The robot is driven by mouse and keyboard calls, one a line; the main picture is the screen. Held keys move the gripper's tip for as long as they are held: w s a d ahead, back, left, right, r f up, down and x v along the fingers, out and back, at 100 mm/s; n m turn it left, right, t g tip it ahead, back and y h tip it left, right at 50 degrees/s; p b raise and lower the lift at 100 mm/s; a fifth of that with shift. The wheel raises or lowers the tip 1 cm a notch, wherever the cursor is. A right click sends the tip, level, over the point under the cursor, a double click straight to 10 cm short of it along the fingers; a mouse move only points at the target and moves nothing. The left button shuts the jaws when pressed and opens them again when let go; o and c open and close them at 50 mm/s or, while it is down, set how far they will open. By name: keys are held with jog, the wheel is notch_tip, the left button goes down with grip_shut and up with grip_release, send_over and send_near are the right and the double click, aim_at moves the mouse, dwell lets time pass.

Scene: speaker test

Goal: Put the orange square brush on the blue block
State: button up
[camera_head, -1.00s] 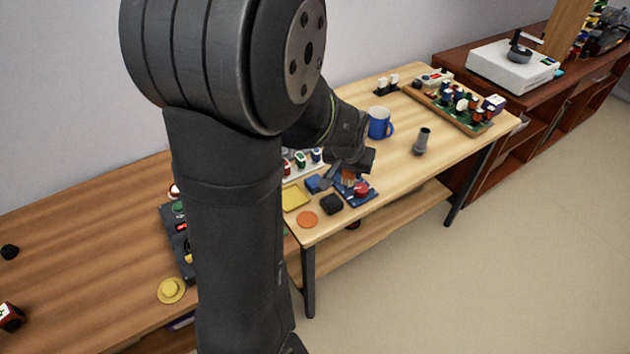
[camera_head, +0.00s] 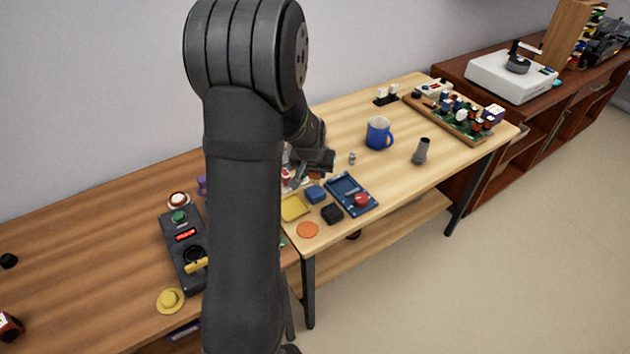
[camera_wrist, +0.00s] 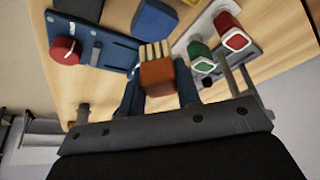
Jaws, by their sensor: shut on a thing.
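My gripper (camera_wrist: 158,92) is shut on the orange square brush (camera_wrist: 157,77), an orange-brown block with pale bristles, in the wrist view. The bristles point away from my gripper. In the head view my gripper (camera_head: 317,173) is behind the blue block, and only a small orange bit shows under it. The blue block (camera_head: 316,194) lies on the light wooden table; it also shows in the wrist view (camera_wrist: 155,18), beyond the bristles. The brush looks apart from the block; its height above the table is unclear.
A blue tray (camera_head: 341,185) with a red knob (camera_head: 361,200) lies right of the block. A black block (camera_head: 332,213), yellow tray (camera_head: 293,208) and orange disc (camera_head: 307,230) are in front. Red and green switches (camera_wrist: 201,59) stand close to my gripper. A blue mug (camera_head: 378,134) stands farther back.

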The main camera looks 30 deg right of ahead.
aim_at(314, 178)
jog(key=shift+f, duration=2)
jog(key=shift+f, duration=0.1)
jog(key=o, duration=1)
jog(key=shift+c, duration=0.2)
jog(key=v, duration=1.2)
jog(key=x, duration=1.2)
jog(key=shift+f, duration=0.1)
jog(key=shift+r, duration=0.2)
